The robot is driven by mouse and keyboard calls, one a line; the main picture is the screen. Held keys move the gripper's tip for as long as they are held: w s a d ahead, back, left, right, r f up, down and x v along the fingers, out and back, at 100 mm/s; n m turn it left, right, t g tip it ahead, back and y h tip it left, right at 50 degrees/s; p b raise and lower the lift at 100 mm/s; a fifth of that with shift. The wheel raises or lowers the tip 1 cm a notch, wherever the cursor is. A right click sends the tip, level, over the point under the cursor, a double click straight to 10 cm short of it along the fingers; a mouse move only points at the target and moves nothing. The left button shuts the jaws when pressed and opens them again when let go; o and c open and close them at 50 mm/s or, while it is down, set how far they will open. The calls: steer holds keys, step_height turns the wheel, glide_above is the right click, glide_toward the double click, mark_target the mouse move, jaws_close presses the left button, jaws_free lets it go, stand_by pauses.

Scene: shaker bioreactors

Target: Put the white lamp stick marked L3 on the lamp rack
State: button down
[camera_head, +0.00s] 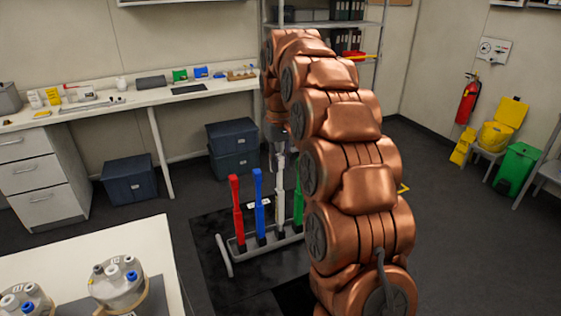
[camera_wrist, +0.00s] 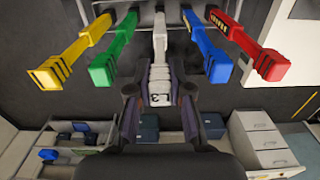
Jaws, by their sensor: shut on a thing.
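The white lamp stick (camera_head: 280,195) stands upright in line with the coloured sticks at the lamp rack (camera_head: 231,245). In the wrist view the white stick (camera_wrist: 159,75) lies between the fingers of my gripper (camera_wrist: 159,92), and a dark "3" shows on its near end. My gripper (camera_head: 278,140) is shut on the stick's upper part, above the rack. The stick's lower end is close to the rack's bar; I cannot tell if it is fully seated. My arm hides the rack's right part in the head view.
Red (camera_head: 237,212), blue (camera_head: 259,207) and green (camera_head: 298,205) sticks stand beside the white one. A yellow stick (camera_wrist: 70,62) shows in the wrist view. A white table (camera_head: 120,240) with bioreactor vessels is at front left. A bench (camera_head: 140,97) runs along the back wall.

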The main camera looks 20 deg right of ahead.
steer(key=shift+f+b, duration=0.95)
steer(key=shift+f, duration=0.55)
stand_by(2.0)
steer(key=c, duration=1)
jaws_free()
steer(key=shift+r, duration=0.15)
steer(key=shift+r, duration=3.6)
